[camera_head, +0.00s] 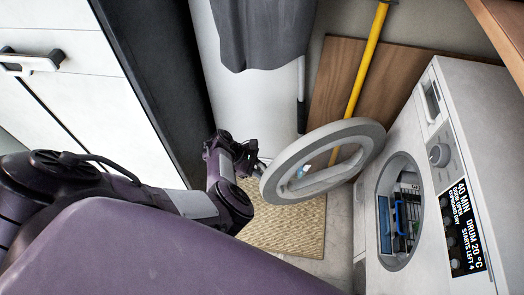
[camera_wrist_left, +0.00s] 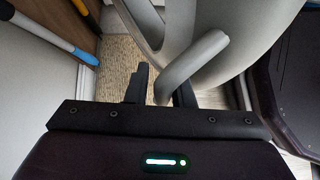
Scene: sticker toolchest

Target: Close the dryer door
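The white dryer (camera_head: 405,132) stands at the right in the head view, with its round opening uncovered. Its grey ring-shaped door (camera_head: 347,131) is swung wide open, out to the left of the opening. My left gripper (camera_head: 259,166) is at the door's outer left edge. In the left wrist view, my left gripper's two dark fingers (camera_wrist_left: 160,88) are spread apart, with the door's curved grey handle (camera_wrist_left: 195,62) reaching in between them. Whether either finger touches the handle is unclear. My right gripper is not in view.
A rack with blue parts (camera_head: 399,215) sits inside the drum. A yellow pole (camera_head: 368,62) leans on a wooden board (camera_head: 335,75) behind the door. A beige mat (camera_head: 290,228) lies on the floor below. A dark grey cloth (camera_head: 262,35) hangs above.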

